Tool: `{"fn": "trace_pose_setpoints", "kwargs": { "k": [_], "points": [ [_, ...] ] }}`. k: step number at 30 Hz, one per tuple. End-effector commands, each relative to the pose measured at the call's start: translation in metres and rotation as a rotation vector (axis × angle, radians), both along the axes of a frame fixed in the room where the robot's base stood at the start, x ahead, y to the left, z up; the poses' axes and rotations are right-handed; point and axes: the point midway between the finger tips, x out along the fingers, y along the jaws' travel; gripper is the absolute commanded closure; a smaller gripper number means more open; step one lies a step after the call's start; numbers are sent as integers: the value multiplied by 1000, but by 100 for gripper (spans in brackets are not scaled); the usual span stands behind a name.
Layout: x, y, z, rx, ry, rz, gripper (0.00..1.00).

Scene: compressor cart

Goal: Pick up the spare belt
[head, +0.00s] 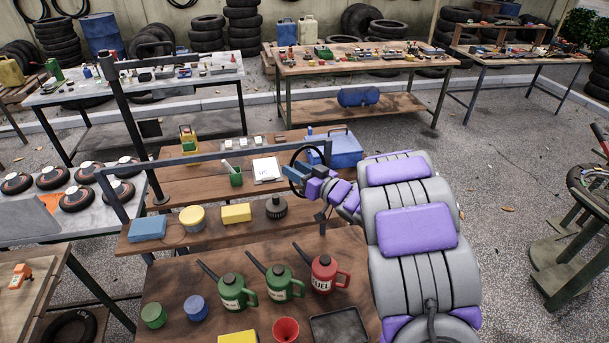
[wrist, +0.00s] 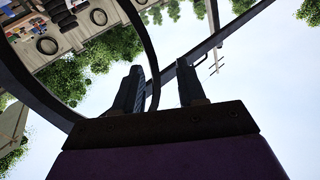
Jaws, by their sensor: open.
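The spare belt looks like a thin black loop (head: 291,160) by the right end of a raised bar in the head view. In the wrist view the belt (wrist: 149,42) is large and close, curving down into the space between my fingers; another dark strand runs at the far left. My gripper (head: 301,181) is at the loop, with my purple and grey arm reaching in from the right. In the wrist view my gripper (wrist: 160,80) has its two dark fingers apart, with the belt strand near the left finger. Whether they touch is unclear.
The grey-blue bar (head: 215,158) crosses above the cart's wooden shelves. A blue toolbox (head: 340,150) stands behind the loop. Green oil cans (head: 233,292) and a red fuel can (head: 323,275) stand on the front shelf. Open paved floor (head: 520,170) lies to the right.

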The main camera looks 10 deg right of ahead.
Motion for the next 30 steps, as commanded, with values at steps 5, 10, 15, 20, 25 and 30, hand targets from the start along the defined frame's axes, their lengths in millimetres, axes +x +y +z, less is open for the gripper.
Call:
{"fn": "trace_pose_setpoints", "kwargs": {
  "k": [5, 10, 15, 20, 25, 30],
  "points": [
    [12, 2, -3, 3, 0, 0, 60],
    [34, 15, -4, 4, -1, 2, 60],
    [45, 24, -2, 2, -1, -1, 60],
    [44, 27, -2, 0, -1, -1, 60],
    [44, 24, -2, 1, 0, -1, 75],
    [44, 22, -2, 3, 0, -1, 91]
  ]
}}
